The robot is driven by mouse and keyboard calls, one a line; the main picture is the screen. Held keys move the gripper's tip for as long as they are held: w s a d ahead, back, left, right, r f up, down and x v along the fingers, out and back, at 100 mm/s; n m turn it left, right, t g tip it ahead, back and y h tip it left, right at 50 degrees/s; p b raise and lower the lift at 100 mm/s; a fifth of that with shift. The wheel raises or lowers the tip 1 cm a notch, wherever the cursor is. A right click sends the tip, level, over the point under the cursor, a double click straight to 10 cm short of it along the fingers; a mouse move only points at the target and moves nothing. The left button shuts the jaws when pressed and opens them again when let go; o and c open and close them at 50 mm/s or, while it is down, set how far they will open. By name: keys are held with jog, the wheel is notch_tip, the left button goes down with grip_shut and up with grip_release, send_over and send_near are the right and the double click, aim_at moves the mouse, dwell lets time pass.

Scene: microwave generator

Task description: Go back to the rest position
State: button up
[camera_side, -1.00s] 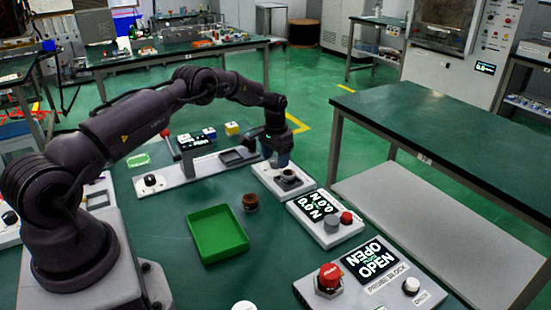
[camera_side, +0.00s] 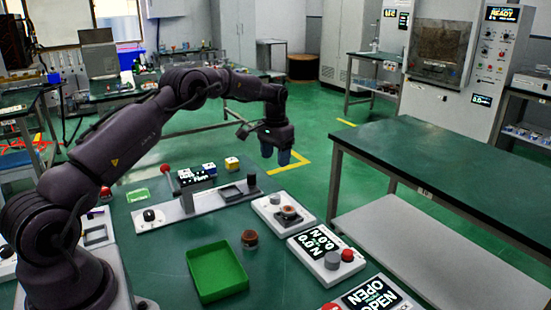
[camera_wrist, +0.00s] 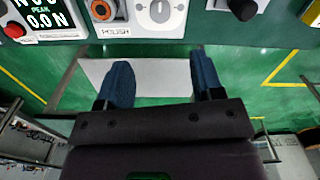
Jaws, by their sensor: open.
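My gripper (camera_side: 284,157) hangs in the air above and behind the grey station with the round brown-topped seat (camera_side: 289,214). Its two blue fingers point down and are apart, with nothing between them. In the wrist view my gripper (camera_wrist: 163,85) shows both blue fingers spread, with only floor and a pale shelf beyond them. The same seat shows there as an orange ring (camera_wrist: 101,9) beside the POLISH label.
A green tray (camera_side: 217,272) and a small brown cylinder (camera_side: 249,238) stand on the green table. A panel with a display (camera_side: 318,243), an OPEN display (camera_side: 372,297) and a long grey fixture (camera_side: 195,205) surround them. A second table (camera_side: 440,180) stands to the right.

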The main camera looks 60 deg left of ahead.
dwell(0.3)
jog(key=s+d+r+t, duration=0.2)
jog(key=s+d+r, duration=0.4)
jog(key=s+d, duration=0.2)
jog(key=s+d+r+m+t, duration=0.1)
jog(key=s+d+r, duration=0.5)
jog(key=s, duration=0.7)
jog(key=s+d+r+m+t, duration=0.1)
jog(key=s+d+r+t, duration=0.1)
jog(key=s+d+r, duration=0.5)
jog(key=shift+s+d+t, duration=0.3)
jog(key=shift+s+d, duration=1.45)
jog(key=shift+d, duration=0.35)
